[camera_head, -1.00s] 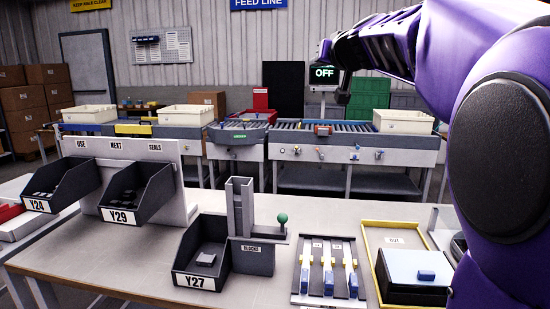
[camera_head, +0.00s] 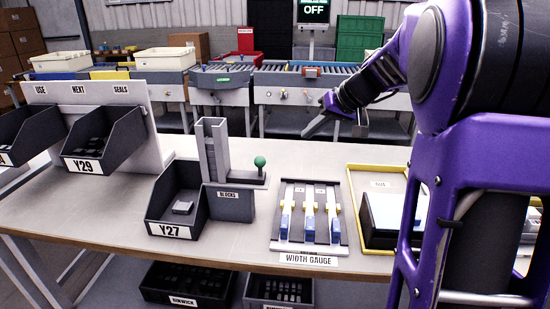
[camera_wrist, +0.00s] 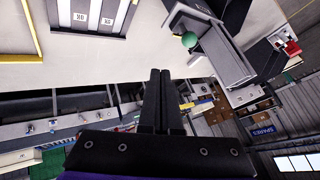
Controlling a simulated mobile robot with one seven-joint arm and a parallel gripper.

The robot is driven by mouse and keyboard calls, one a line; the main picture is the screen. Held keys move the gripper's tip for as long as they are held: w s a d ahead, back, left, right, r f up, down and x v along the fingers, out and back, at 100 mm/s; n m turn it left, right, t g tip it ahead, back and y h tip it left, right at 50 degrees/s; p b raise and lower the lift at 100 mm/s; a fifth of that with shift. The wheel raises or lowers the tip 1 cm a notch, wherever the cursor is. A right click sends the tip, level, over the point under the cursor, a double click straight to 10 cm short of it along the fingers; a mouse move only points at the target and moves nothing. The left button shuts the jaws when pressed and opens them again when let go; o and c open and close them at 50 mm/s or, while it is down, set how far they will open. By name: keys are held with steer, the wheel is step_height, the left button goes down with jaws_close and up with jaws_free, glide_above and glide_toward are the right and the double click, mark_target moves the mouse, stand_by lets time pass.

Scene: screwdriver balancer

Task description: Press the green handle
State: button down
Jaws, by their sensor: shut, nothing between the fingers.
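The green handle (camera_head: 260,161) is a round green knob on a short stem. It stands at the right side of the grey blocks dispenser (camera_head: 214,148), above the box labelled BLOCKS. In the wrist view the green knob (camera_wrist: 190,40) shows near the top, right of the middle, beyond my fingertips. My gripper (camera_head: 308,134) is past the far edge of the bench, up and to the right of the knob and apart from it. In the wrist view my gripper's two dark fingers (camera_wrist: 160,75) lie together with nothing between them.
Bin Y27 (camera_head: 177,208) adjoins the dispenser's left side. The width gauge (camera_head: 308,215) and a yellow-edged tray (camera_head: 358,247) lie to its right. Bin Y29 (camera_head: 108,148) stands at the left. The bench top right behind the knob is clear.

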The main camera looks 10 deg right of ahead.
steer(key=shift+s+d+f+g+y, duration=0.15)
steer(key=shift+s+f+g, duration=0.15)
steer(key=shift+f, duration=0.3)
steer(key=shift+s+d+f+g+y, duration=0.15)
steer(key=shift+s+f+g, duration=0.15)
steer(key=shift+f, duration=0.3)
steer(key=shift+f, duration=0.1)
steer(key=w+a+f+b, duration=0.1)
steer(key=w+a+f, duration=0.4)
steer(key=a, duration=0.3)
steer(key=shift+a+f, duration=0.2)
steer(key=shift+f, duration=0.65)
